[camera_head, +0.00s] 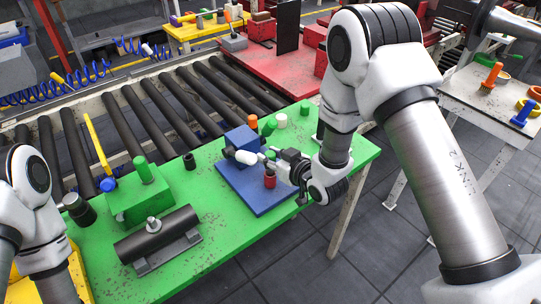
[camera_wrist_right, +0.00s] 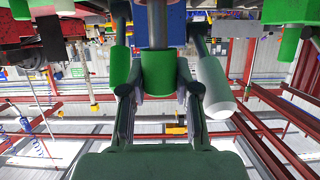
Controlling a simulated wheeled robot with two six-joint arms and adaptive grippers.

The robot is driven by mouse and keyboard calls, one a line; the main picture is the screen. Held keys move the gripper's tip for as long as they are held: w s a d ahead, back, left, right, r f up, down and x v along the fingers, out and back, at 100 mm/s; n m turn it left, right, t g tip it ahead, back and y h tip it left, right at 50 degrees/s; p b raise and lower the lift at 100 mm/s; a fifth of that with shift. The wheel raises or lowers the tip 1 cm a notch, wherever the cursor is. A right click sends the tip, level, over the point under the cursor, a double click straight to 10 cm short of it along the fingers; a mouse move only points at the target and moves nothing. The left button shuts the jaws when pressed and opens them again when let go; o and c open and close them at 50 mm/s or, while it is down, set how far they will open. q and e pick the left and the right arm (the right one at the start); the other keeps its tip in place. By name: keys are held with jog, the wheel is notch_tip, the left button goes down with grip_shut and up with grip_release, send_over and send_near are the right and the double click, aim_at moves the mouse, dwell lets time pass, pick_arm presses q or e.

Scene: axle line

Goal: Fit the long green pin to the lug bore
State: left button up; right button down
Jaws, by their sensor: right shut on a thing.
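My right gripper (camera_head: 271,160) is low over the blue plate on the green table. In the right wrist view its fingers (camera_wrist_right: 160,88) are shut on the green end of a pin (camera_wrist_right: 158,72). A dark shaft runs from that end toward a blue block (camera_wrist_right: 172,20). The blue block (camera_head: 238,139) stands on the blue plate (camera_head: 262,202), just left of the gripper. I cannot tell whether the shaft is in a bore. Another green pin (camera_wrist_right: 119,66) and a white-ended pin (camera_wrist_right: 214,88) are beside the fingers. My left gripper is outside the head view.
A red part (camera_head: 270,179) stands on the plate close to the gripper. An orange part (camera_head: 252,121) and green parts (camera_head: 269,126) stand behind it. A green block (camera_head: 140,204) and a dark cylinder (camera_head: 158,236) are at the left. The table's front right is clear.

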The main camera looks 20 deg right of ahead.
jog(key=shift+f+b, duration=1.4)
jog(key=shift+f, duration=0.45)
jog(key=c, duration=0.8)
grip_release()
jog(key=shift+o, duration=0.2)
jog(key=v, duration=1.2)
